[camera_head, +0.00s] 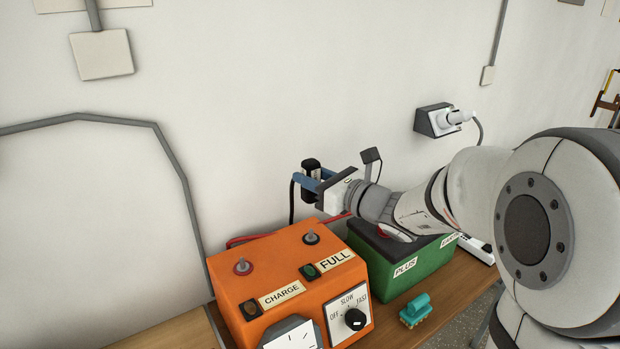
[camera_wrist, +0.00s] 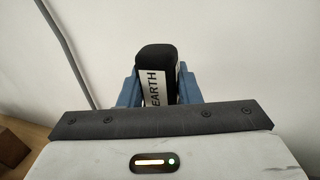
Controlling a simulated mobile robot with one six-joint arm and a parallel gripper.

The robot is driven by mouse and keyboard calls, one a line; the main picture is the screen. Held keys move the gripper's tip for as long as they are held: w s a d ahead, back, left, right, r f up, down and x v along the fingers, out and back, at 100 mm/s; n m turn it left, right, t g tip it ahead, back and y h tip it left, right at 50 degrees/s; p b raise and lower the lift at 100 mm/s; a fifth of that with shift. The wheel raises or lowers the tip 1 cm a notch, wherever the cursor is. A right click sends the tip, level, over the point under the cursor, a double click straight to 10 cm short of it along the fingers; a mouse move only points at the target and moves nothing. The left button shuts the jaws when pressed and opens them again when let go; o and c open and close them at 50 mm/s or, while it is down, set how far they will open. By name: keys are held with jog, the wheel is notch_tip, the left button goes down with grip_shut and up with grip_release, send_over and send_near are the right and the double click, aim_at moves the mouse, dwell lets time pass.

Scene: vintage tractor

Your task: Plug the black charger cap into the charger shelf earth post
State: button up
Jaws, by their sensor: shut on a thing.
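The black charger cap (camera_head: 311,167) is held upright between the blue fingers of my gripper (camera_head: 309,183), with a black cable hanging below it. In the wrist view the cap (camera_wrist: 155,58) sits between both fingers (camera_wrist: 158,88) and bears a white EARTH label. The orange charger (camera_head: 270,285) has two metal posts on top. One post (camera_head: 311,237) has a dark base, and the other (camera_head: 243,266) has a red base. The cap is above and behind the dark-based post, apart from it. Neither post shows in the wrist view.
A green battery (camera_head: 425,268) labelled PLUS stands right of the charger, under my arm. A teal object (camera_head: 415,309) lies on the wooden bench (camera_head: 460,285) in front. A red cable (camera_head: 250,238) runs behind the charger.

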aim_at(312, 161)
jog(key=shift+r+p, duration=1.4)
jog(key=shift+r, duration=1)
